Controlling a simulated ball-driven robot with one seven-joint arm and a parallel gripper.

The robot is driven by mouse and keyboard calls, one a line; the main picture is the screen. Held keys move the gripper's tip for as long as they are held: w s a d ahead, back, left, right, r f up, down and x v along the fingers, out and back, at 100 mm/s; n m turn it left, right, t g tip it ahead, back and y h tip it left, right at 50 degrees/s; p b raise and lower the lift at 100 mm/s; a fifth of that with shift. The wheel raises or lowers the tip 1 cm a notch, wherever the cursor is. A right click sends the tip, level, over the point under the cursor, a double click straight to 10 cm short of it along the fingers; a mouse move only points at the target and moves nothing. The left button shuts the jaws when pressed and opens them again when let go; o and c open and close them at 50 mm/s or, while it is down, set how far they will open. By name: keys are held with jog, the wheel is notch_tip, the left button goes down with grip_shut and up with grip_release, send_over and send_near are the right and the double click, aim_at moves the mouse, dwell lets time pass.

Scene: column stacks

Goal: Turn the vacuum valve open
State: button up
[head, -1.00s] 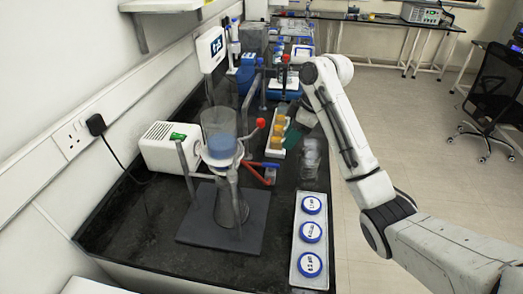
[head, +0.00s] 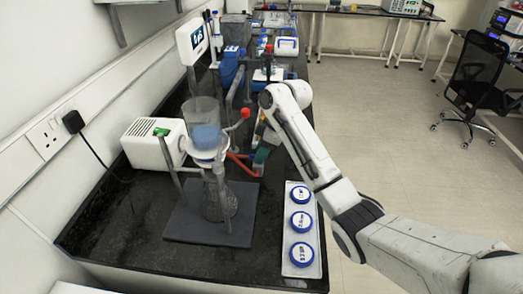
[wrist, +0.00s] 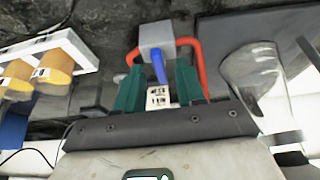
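The vacuum valve is a grey block (wrist: 157,36) with a blue lever (wrist: 159,68) and red tubing (wrist: 187,47) on both sides, seen in the wrist view. My gripper (wrist: 158,76) is open, with one green finger on each side of the blue lever. I cannot tell whether either finger touches it. In the head view my gripper (head: 261,156) is low beside the red tubing (head: 240,162), right of the filter stand, and largely hides the valve. The glass flask (head: 218,200) stands under a funnel (head: 206,138) holding blue liquid.
A white pump box (head: 150,146) with a green switch stands left of the funnel. A red-knobbed rod (head: 245,114) rises close to my arm. A tray (head: 290,266) of blue-lidded jars lies in front of the gripper. Orange vials (wrist: 55,65) stand left in the wrist view.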

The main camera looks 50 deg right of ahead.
jog(key=shift+c, duration=0.2)
grip_shut()
jog(key=shift+n, duration=0.3)
jog(key=n, duration=0.2)
jog(key=n+g+y, duration=0.1)
jog(key=shift+w+d+n+b, duration=0.2)
jog(key=shift+w+n+b, duration=0.05)
jog(key=shift+n+b, duration=0.15)
jog(key=n+g, duration=0.1)
jog(key=n, duration=0.1)
jog(key=n+b, duration=0.1)
jog(key=n, duration=0.1)
jog(key=shift+w+r+g+y, duration=0.1)
jog(key=shift+w+g+y, duration=0.1)
jog(key=shift+g+y, duration=0.15)
jog(key=n+g, duration=0.1)
jog(key=n, duration=0.1)
jog(key=n+g, duration=0.1)
jog(key=n, duration=0.2)
jog(key=shift+w, duration=0.2)
jog(key=shift+w+n+g+h, duration=0.1)
jog(key=shift+n+g+h, duration=0.2)
jog(key=shift+n, duration=0.8)
jog(key=shift+w+n+g+h, duration=0.15)
jog(key=shift+n+g, duration=0.2)
jog(key=shift+n, duration=0.75)
jog(key=shift+s+a, duration=0.1)
